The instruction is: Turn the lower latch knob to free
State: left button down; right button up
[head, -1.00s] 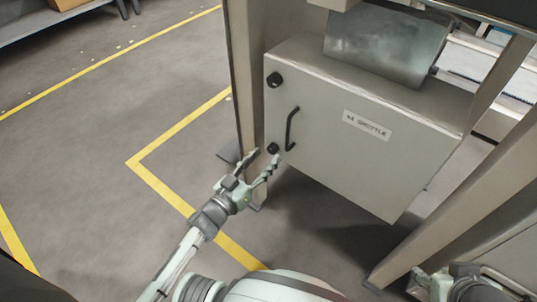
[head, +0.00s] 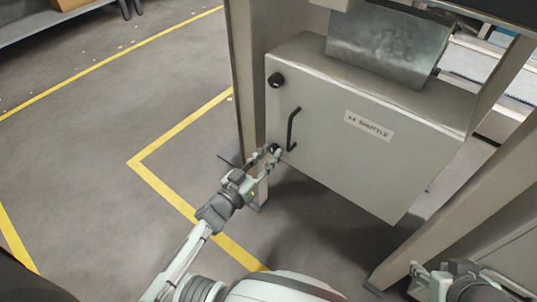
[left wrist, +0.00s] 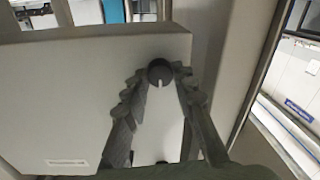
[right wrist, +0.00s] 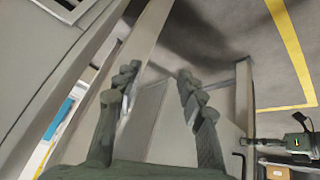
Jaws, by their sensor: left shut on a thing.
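The lower latch knob (head: 274,148) is a small black round knob low on the left side of the grey cabinet door (head: 340,150). In the left wrist view the knob (left wrist: 159,72) shows a white mark pointing down the picture. My left gripper (head: 270,153) is at the lower knob with its fingertips closed on either side of it. The upper latch knob (head: 276,80) is black and stands free above. My right gripper (head: 418,280) is low at the right, away from the door; its fingers (right wrist: 157,78) are apart and empty in the right wrist view.
A black bar handle (head: 292,129) stands out just right of the lower knob. A label (head: 368,126) is on the door. Beige posts (head: 245,80) flank the cabinet. The floor to the left is clear, with yellow lines.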

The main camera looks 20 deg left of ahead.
pick_arm(q)
jog(key=shift+m, duration=1.7)
jog(key=m+b, duration=0.1)
jog(key=m, duration=0.1)
jog(key=shift+f+m, duration=0.1)
jog(key=shift+m, duration=0.3)
jog(key=m+b, duration=0.1)
jog(key=m, duration=0.5)
jog(key=shift+m+h, duration=0.3)
jog(key=shift+h, duration=0.1)
jog(key=m+b, duration=0.1)
jog(key=m, duration=0.4)
jog(key=shift+b, duration=0.4)
jog(key=shift+m, duration=0.4)
pick_arm(e)
jog(key=w+a+r+t+y, duration=0.2)
jog(key=w+a+r+t, duration=0.2)
jog(key=a+r, duration=0.2)
jog(key=w+a+r+n+t+y, duration=0.1)
jog(key=w+a+r+t+y, duration=0.2)
jog(key=w+a+r+t, duration=0.2)
jog(key=shift+w+a+r+t+y, duration=0.15)
jog(key=shift+a+r+t+y, duration=0.15)
jog(key=shift+a+r, duration=1)
jog(key=shift+d+r, duration=0.35)
jog(key=shift+r, duration=0.05)
